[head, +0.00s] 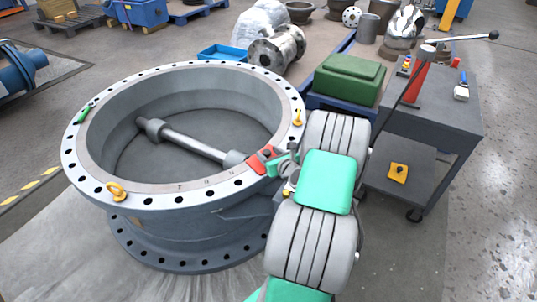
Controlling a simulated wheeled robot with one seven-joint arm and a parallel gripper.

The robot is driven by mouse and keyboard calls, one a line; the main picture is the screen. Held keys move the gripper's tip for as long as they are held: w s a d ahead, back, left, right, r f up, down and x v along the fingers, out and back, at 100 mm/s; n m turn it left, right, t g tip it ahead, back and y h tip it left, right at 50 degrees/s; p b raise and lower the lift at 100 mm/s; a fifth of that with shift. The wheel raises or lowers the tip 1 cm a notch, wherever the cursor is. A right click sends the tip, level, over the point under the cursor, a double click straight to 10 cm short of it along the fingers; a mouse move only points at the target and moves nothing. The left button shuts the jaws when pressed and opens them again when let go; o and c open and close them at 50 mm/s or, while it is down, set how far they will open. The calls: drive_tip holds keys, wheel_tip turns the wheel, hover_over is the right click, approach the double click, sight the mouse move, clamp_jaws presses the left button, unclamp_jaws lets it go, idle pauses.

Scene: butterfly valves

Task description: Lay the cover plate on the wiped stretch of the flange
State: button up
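The large grey valve body lies with its wide flange (160,199) facing up, a ring of bolt holes around it and a shaft (185,138) across its bore. A flat red piece (257,163) lies at the flange's right front edge. I cannot tell if it is the cover plate or a cloth. My gripper (270,164) is at this red piece, low over the flange. Its fingers are small and partly hidden by my wrist, so I cannot tell whether they grip it. No other clear cover plate shows. A wiped stretch cannot be told apart.
Yellow eyebolts stand on the flange at the front left (117,191) and right (298,118). A small green item (86,115) lies on its left rim. A dark cart (440,110) with tools stands right, beside a green case (348,78). The floor at far right is clear.

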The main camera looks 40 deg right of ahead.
drive_tip(key=shift+r, duration=0.25)
drive_tip(key=p+v, duration=0.3)
drive_tip(key=v, duration=0.9)
drive_tip(key=w+a+r+n+g+y, duration=0.1)
drive_tip(key=w+a+n+g+y, duration=0.2)
drive_tip(key=a+n, duration=0.7)
drive_tip(key=w+a+r+n+g+y, duration=0.1)
drive_tip(key=w+a+n+g+y, duration=0.15)
drive_tip(key=a+n, duration=0.85)
drive_tip(key=s+a+r+n+g+h, duration=0.1)
drive_tip(key=s+a+r+n+g, duration=0.1)
drive_tip(key=s+a+n, duration=0.4)
drive_tip(key=s+a+r+n+g+h, duration=0.1)
drive_tip(key=s+a+r+n+g, duration=0.2)
drive_tip(key=n, duration=0.9)
drive_tip(key=s+a+r, duration=0.2)
drive_tip(key=s+a, duration=0.1)
drive_tip(key=s, duration=0.1)
drive_tip(key=shift+r+g, duration=0.25)
drive_tip(key=shift+g, duration=0.1)
